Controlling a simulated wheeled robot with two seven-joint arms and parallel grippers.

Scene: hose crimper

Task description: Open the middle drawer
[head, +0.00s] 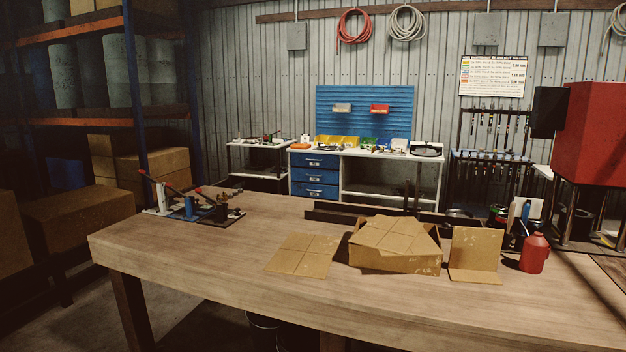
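A blue drawer unit stands under the left end of a white workbench (385,154) against the far wall. It has three stacked drawers with light handles. The middle drawer (325,177) lies between the top drawer (325,161) and the bottom drawer (325,192). All three fronts look flush, so the middle drawer appears shut. The unit is beyond the wooden table in front of me. Neither of my grippers shows in the head view.
Orange-and-blue shelving (130,85) stands left. A red machine (592,135) stands right. Floor shows at lower left.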

